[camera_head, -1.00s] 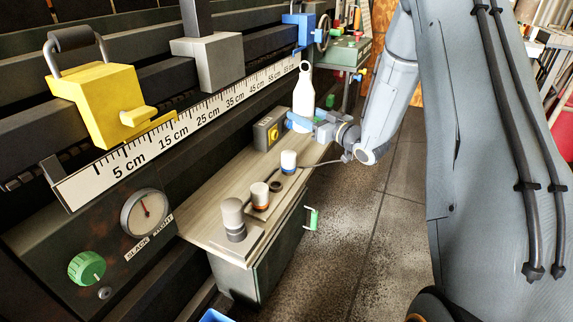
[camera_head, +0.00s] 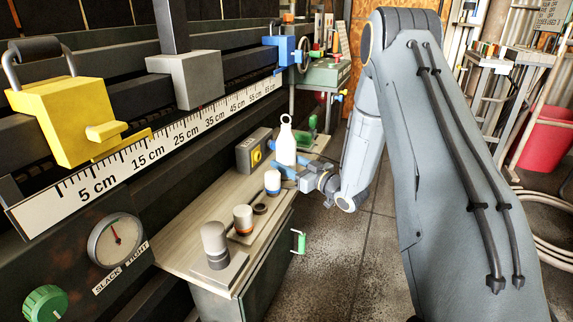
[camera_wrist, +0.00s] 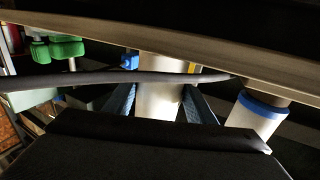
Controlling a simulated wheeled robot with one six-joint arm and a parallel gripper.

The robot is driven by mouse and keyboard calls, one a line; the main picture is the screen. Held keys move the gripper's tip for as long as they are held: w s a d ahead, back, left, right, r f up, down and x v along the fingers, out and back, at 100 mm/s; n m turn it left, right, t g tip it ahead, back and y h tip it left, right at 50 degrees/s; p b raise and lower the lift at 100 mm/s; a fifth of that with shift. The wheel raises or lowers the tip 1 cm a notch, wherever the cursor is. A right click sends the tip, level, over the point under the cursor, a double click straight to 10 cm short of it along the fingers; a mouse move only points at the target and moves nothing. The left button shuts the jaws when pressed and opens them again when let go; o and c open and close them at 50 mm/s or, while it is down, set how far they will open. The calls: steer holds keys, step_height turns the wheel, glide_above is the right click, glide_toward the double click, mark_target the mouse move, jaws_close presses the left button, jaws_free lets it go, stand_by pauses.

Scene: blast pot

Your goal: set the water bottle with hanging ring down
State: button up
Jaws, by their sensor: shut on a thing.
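The water bottle (camera_head: 286,146) is white and upright, with a hanging ring at its top. It is at the far part of the wooden bench top (camera_head: 185,236). My gripper (camera_head: 284,168) is shut on the lower part of the bottle, with blue fingers around it. In the wrist view the white bottle body (camera_wrist: 158,100) shows between the two fingers, partly crossed by a dark rod or cable. I cannot tell whether the bottle's base touches the bench.
A white cup with a blue band (camera_head: 272,182) stands just in front of my gripper. An orange-banded cup (camera_head: 243,218) and a grey-topped cylinder (camera_head: 214,240) stand nearer. A grey box with a yellow button (camera_head: 253,152) is left of the bottle.

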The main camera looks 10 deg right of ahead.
steer(key=o, duration=1.5)
steer(key=shift+r, duration=0.1)
steer(key=p+v, duration=0.3)
steer(key=v, duration=0.9)
